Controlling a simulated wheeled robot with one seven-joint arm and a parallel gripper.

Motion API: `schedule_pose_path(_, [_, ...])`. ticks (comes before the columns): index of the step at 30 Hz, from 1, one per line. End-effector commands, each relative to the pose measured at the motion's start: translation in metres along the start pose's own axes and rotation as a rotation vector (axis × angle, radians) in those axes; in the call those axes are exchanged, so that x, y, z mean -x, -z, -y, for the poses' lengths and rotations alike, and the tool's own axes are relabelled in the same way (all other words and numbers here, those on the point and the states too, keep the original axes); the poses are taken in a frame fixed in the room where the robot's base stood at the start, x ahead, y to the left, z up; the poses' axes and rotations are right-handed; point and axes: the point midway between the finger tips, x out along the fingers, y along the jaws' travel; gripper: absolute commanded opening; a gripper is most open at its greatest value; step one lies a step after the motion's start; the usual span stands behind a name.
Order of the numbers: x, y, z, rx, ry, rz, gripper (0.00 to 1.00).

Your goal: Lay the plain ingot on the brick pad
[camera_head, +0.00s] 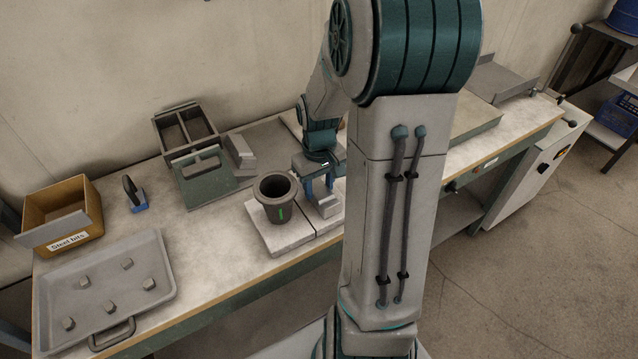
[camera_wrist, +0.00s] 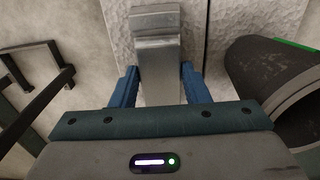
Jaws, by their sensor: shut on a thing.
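The plain ingot, a grey tapered bar (camera_head: 327,206), is between the blue fingers of my gripper (camera_head: 319,184). In the wrist view the ingot (camera_wrist: 157,50) runs lengthwise away from my gripper (camera_wrist: 158,82), which is shut on its near part. The brick pad (camera_head: 269,236) is pale, rough slabs with a seam, under and around the ingot; it also fills the back of the wrist view (camera_wrist: 193,20). I cannot tell whether the ingot touches the pad. The ingot's near end is hidden by my gripper's body.
A dark round pot (camera_head: 275,203) with a green mark stands on the pad, left of the ingot.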

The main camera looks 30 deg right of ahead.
Motion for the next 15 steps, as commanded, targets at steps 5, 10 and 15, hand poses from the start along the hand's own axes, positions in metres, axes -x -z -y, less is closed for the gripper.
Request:
schedule_pose_path(5, [-0.0017, 0.0, 0.0, 0.0, 0.0, 0.0, 0.64])
schedule_pose_path(10, [-0.0017, 0.0, 0.0, 0.0, 0.0, 0.0, 0.64])
schedule_pose_path(15, [0.0038, 0.0, 0.0, 0.0, 0.0, 0.0, 0.64])
